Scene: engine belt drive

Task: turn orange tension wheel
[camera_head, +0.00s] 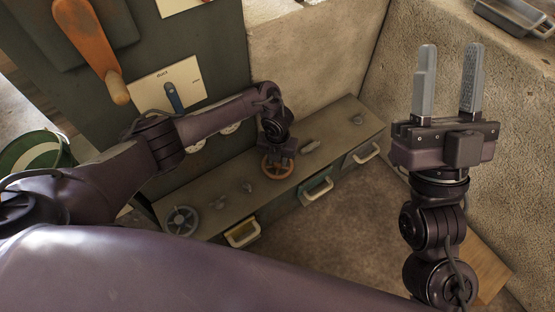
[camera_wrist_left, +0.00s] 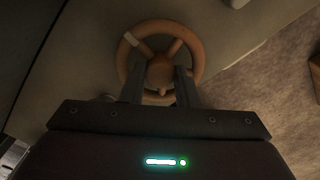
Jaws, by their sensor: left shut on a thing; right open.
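The orange tension wheel (camera_head: 278,168) lies flat on top of the long low cabinet, near its middle. It shows in the left wrist view (camera_wrist_left: 127,45) as an orange ring with spokes, one light mark on the rim and a rounded hub (camera_wrist_left: 160,72). My left gripper (camera_head: 277,156) reaches down onto the wheel from above. In the left wrist view its two fingers (camera_wrist_left: 160,88) stand on either side of the hub and are shut on it. The fingertips are dark and partly hard to see. My right gripper (camera_head: 447,80) is open, empty and raised at the right, away from the wheel.
A grey wheel (camera_head: 182,221) and several small knobs sit on the same cabinet top (camera_head: 345,118). Drawers with pale handles (camera_head: 243,233) line its front. A dark panel with a blue lever (camera_head: 174,97) and an orange lever (camera_head: 88,45) stands behind. Stone walls close the right side.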

